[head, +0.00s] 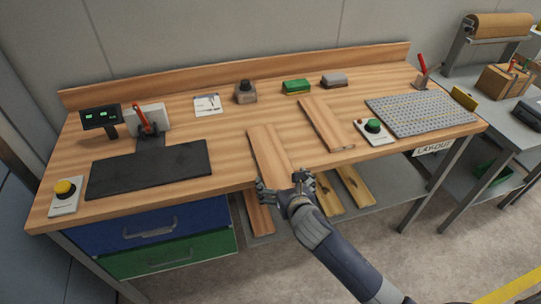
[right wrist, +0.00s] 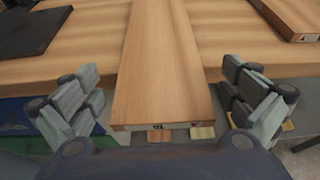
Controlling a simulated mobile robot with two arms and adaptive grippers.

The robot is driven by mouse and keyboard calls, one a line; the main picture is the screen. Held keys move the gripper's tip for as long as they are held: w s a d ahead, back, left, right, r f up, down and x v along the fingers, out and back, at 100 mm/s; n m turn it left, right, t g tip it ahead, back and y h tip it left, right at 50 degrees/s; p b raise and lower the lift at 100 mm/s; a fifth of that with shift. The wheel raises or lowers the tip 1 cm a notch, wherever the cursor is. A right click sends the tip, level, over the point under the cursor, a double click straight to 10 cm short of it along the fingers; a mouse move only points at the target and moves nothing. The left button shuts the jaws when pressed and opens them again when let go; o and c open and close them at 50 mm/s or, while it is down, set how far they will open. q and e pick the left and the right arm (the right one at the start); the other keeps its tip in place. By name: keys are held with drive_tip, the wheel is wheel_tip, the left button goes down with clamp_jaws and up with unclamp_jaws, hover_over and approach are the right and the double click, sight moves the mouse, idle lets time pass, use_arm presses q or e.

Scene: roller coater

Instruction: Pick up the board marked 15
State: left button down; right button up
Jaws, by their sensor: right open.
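A flat wooden board (head: 268,152) lies on the workbench and reaches its front edge. In the right wrist view this board (right wrist: 160,65) runs up the middle, its near end between my fingers. My right gripper (head: 280,183) is open at the near end of the first board, with one finger on either side and gaps between. It holds nothing. My left gripper is not in view.
The wooden workbench (head: 225,135) carries a black mat (head: 150,168), a yellow button (head: 65,188), a green button (head: 374,126) and a grey perforated plate (head: 420,112). Several more boards (head: 355,186) lie on the shelf below. Blocks stand along the back.

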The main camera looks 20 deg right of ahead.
drive_tip(key=shift+w+f, duration=0.15)
drive_tip(key=shift+w, duration=0.1)
